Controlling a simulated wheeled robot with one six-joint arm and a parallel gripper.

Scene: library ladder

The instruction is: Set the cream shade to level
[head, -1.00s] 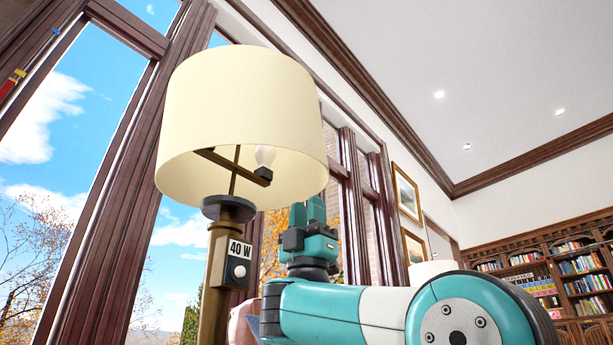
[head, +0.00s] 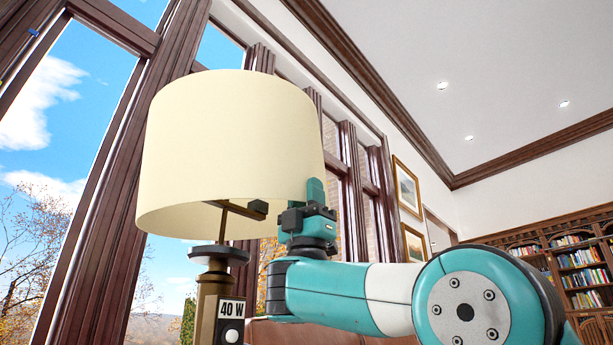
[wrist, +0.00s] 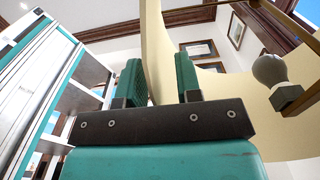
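The cream shade (head: 232,150) is a drum on a brass lamp post (head: 207,296). Its lower rim slopes up to the right in the head view. My gripper (head: 309,196) is at the rim's lower right. In the wrist view my gripper (wrist: 159,66) has its two teal fingers apart, with the edge of the cream shade (wrist: 155,40) showing between them. Whether either finger touches the wall I cannot tell. The bulb (wrist: 269,69) and a dark crossbar (wrist: 300,103) show inside the shade; the bulb is hidden in the head view.
Tall wood-framed windows stand behind the lamp. A brown leather seat (head: 300,332) is low behind my arm. Bookshelves (head: 570,262) stand far right.

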